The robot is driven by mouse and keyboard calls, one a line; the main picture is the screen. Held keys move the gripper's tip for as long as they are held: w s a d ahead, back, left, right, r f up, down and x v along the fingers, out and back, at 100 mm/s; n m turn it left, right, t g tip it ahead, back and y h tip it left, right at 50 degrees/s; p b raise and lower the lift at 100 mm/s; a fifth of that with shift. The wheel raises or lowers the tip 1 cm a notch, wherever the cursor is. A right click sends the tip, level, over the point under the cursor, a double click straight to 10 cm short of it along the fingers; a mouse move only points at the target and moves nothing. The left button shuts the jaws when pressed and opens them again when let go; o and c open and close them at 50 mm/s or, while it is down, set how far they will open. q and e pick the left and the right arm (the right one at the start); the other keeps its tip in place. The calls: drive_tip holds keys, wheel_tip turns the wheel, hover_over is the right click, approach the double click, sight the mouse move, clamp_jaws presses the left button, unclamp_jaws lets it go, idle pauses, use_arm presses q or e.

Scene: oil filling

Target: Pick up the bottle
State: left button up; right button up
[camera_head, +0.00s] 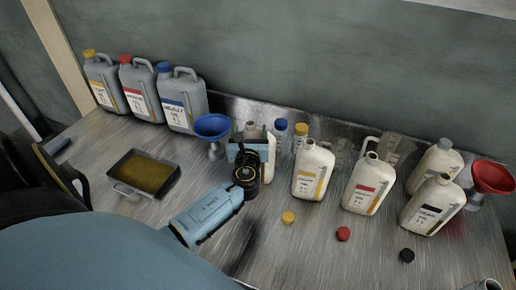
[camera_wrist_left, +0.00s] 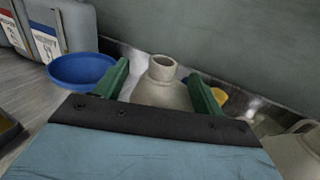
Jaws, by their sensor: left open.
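A pale open-necked bottle (camera_head: 266,170) stands on the metal table, partly hidden behind my left gripper (camera_head: 250,152) in the head view. In the left wrist view the same bottle (camera_wrist_left: 162,92) shows its open neck and shoulders between the two green fingers of my left gripper (camera_wrist_left: 157,78). The fingers are open, one on each side of the bottle. The wrist housing hides its lower body, and I cannot tell whether the fingers touch it. More pale bottles stand to the right: one with a yellow label (camera_head: 312,172), one with a red label (camera_head: 368,185), one with a black label (camera_head: 432,207).
A blue funnel (camera_head: 212,127) stands close left of the gripper. Three grey jugs (camera_head: 143,92) line the back left. A tray of yellowish liquid (camera_head: 146,172) lies left. Loose yellow (camera_head: 288,217), red (camera_head: 343,233) and black (camera_head: 406,255) caps lie in front. A red funnel (camera_head: 491,178) is far right.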

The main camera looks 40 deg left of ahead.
use_arm(q)
clamp_jaws()
drive_tip(key=shift+w+a+r, duration=0.1)
idle(0.7)
